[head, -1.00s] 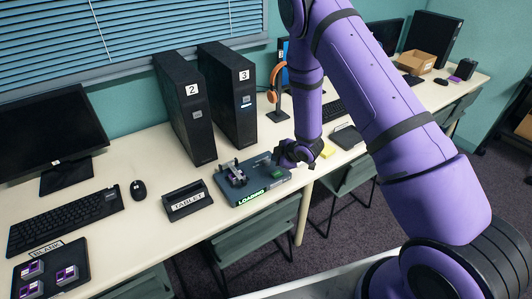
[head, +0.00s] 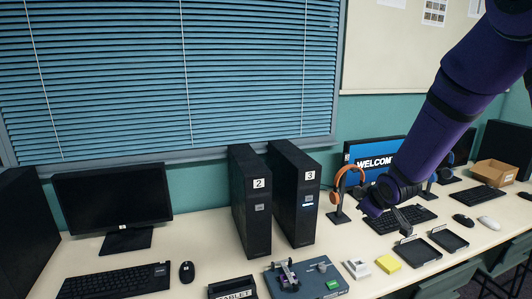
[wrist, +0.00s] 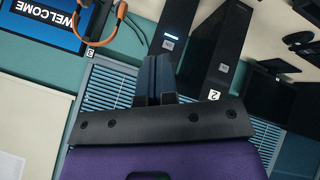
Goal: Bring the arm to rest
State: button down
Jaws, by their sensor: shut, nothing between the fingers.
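My purple arm reaches in from the upper right of the head view. My gripper (head: 403,225) hangs above the long table (head: 200,240), in front of the orange headphones. In the wrist view my gripper (wrist: 155,60) has its two dark fingers together, with nothing held. In that view the camera looks at the wall side of the table, with the scene turned over. The gripper is clear of the table top and touches nothing that I can see.
Towers labelled 2 (head: 256,205) and 3 (head: 305,200) stand at the back. Orange headphones (head: 349,177) hang on a stand beside a WELCOME screen (head: 366,152). A grey device (head: 318,282), a yellow block (head: 388,264) and black trays (head: 417,250) lie near the front edge.

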jog(key=s+d+r+m+g+h, duration=0.1)
jog(key=s+r+m, duration=0.2)
jog(key=s+r, duration=0.5)
jog(key=s+d+r+m, duration=0.2)
jog(key=s+r, duration=0.5)
jog(key=r, duration=0.1)
jog(key=s+r+m+g, duration=0.1)
jog(key=s+r+m, duration=0.1)
jog(key=s, duration=0.8)
jog(key=s+a+r+m+g, duration=0.1)
jog(key=s+r, duration=0.2)
jog(key=s, duration=0.6)
jog(key=shift+s+a+m, duration=0.2)
jog(key=shift+s+m, duration=0.2)
jog(key=shift+r, duration=0.1)
